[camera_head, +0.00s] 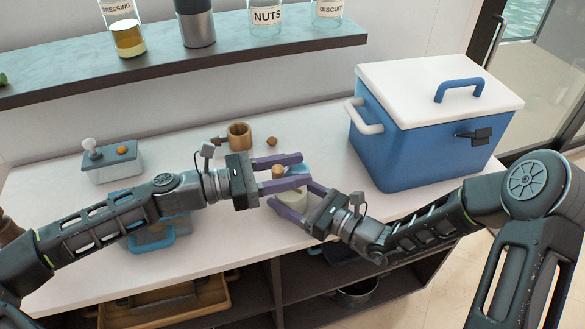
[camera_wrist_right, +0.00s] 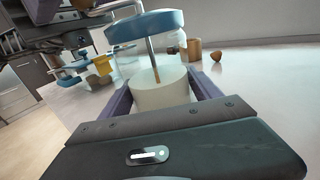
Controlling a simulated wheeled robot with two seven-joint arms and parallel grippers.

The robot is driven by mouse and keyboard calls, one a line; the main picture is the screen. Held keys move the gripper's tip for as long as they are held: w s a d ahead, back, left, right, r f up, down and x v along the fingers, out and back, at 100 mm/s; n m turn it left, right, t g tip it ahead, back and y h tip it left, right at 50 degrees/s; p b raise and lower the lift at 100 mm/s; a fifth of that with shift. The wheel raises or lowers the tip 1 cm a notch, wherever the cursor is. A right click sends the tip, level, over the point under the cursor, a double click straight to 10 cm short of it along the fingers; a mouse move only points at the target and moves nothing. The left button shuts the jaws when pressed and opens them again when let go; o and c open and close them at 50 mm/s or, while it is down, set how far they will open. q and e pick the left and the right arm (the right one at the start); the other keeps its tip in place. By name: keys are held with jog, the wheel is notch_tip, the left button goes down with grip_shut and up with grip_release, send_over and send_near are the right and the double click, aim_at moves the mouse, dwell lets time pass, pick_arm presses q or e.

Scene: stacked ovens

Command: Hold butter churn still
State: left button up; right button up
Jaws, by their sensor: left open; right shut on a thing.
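The butter churn has a pale, cream-coloured round body (camera_wrist_right: 160,92), with a thin rod (camera_wrist_right: 153,55) rising from it to a blue top (camera_wrist_right: 145,27) in the right wrist view. In the head view its body (camera_head: 293,198) stands near the counter's front edge, partly hidden by fingers. My right gripper (camera_head: 290,192) is shut on the churn's body, one purple finger on each side. My left gripper (camera_head: 303,170) is open, its fingers reaching from the left around the churn's upper part. A small brown knob (camera_head: 278,171) shows between them.
A blue cooler with a white lid (camera_head: 430,85) stands at the right of the counter. A brown mug (camera_head: 239,136) and a small brown ball (camera_head: 271,141) are behind the grippers. A grey-white box (camera_head: 112,162) is at left. A shelf (camera_head: 200,55) with jars hangs above.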

pick_arm(q)
jog(key=shift+c, duration=0.3)
grip_shut()
dwell(0.3)
